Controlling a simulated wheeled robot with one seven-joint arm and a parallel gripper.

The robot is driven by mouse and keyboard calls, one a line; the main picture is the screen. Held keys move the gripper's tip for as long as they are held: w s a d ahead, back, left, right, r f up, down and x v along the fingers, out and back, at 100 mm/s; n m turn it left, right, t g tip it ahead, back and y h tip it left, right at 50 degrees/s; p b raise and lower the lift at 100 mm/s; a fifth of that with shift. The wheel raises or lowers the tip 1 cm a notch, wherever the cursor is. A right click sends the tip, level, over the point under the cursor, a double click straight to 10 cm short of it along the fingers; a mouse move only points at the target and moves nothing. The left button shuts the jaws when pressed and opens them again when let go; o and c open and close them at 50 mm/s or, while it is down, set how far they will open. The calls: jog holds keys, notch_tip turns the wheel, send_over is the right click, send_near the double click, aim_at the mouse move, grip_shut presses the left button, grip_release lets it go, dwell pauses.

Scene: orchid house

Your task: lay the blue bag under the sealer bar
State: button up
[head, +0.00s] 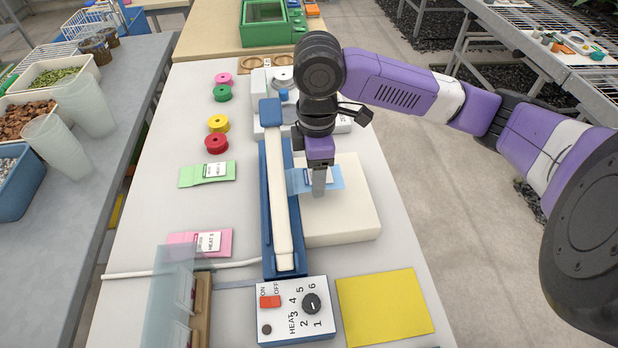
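The blue bag (332,179) is a small translucent light-blue sheet with a white label, partly covered by my gripper. It is at the cream block (345,218) right of the sealer, and its left edge is close beside the sealer bar (277,190). I cannot tell whether that edge is under the bar. The bar is long and cream with a blue end, above the sealer's blue base (267,225). My gripper (319,192) points down at the bag's middle. Its fingers overlap in this view, so I cannot tell whether they grip the bag.
A control box (293,312) with a red switch and dial stands at the sealer's front. A yellow sheet (384,306) lies right of it. Green (207,174) and pink (200,242) bags, coloured spools and an upright translucent panel (170,295) are on the left.

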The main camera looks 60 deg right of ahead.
aim_at(309, 177)
jog(key=shift+w+a, duration=0.2)
jog(key=shift+w, duration=0.05)
jog(key=f, duration=0.2)
jog(key=shift+w+a+f+p, duration=0.2)
jog(key=shift+w+f+p, duration=0.05)
jog(key=shift+f+p, duration=0.05)
jog(key=shift+f, duration=0.5)
jog(key=shift+f, duration=0.3)
jog(key=o, duration=1.1)
jog(key=shift+o, duration=1.4)
jog(key=shift+a+f, duration=0.1)
